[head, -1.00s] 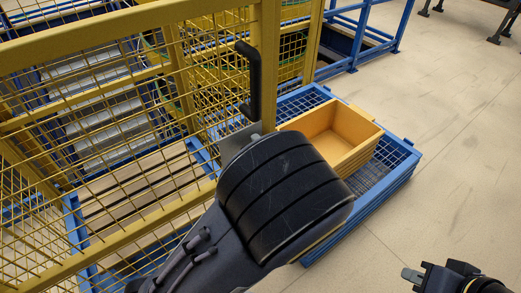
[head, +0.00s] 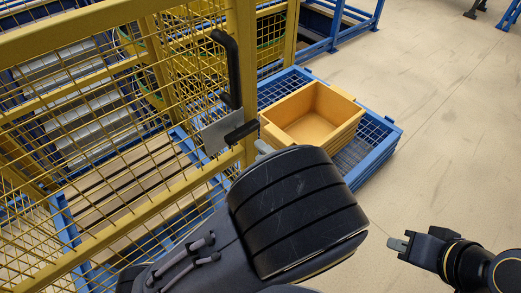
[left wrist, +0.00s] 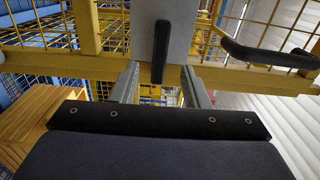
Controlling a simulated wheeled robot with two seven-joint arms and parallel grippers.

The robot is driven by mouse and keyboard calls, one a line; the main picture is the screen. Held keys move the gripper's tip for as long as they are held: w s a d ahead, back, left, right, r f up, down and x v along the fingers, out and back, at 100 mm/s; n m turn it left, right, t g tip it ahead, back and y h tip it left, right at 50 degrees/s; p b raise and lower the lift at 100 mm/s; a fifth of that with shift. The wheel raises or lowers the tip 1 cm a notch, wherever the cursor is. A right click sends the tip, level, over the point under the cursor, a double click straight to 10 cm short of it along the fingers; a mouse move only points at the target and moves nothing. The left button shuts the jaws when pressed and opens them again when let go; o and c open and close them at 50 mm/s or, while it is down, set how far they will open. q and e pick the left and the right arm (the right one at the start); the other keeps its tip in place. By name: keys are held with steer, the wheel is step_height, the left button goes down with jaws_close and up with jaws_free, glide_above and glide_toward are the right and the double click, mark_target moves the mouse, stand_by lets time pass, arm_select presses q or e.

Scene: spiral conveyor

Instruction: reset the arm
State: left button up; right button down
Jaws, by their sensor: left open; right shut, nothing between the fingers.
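My left arm fills the lower middle of the head view. A tip of my left gripper (head: 262,147) shows past it, mostly hidden by the arm. In the left wrist view, my left gripper (left wrist: 160,88) is open, its two grey fingers apart. Beyond them is a short black latch lever (left wrist: 158,52) on a grey plate (left wrist: 178,22) fixed to the yellow fence frame. The lever (head: 240,131) also shows in the head view, just left of the gripper tip, and looks apart from it. My right gripper (head: 398,244) is shut and empty over the floor at lower right.
The yellow mesh fence (head: 90,38) stands close at left, with a black pull handle (head: 229,65) on its post. A blue pallet cage (head: 385,150) holds an orange crate (head: 344,108) behind my left arm. The floor (head: 450,130) at right is clear.

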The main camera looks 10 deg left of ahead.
stand_by(0.3)
arm_select(q)
steer(key=s+a+f+n+g+h, duration=0.4)
steer(key=s+a+n+g+h, duration=0.2)
steer(key=s+a+g+h, duration=0.7)
steer(key=s+r+n+t+h+p, duration=0.1)
steer(key=r+t+h+p, duration=0.1)
steer(key=r+p, duration=1.2)
steer(key=s+r+n+t+h+p, duration=0.2)
steer(key=r+t+p, duration=0.3)
steer(key=r+p, duration=0.9)
step_height(320, 180, up, 6)
steer(key=shift+s+r+t+h+p, duration=0.2)
steer(key=shift+t+h+p, duration=0.1)
steer(key=shift+h+p, duration=0.15)
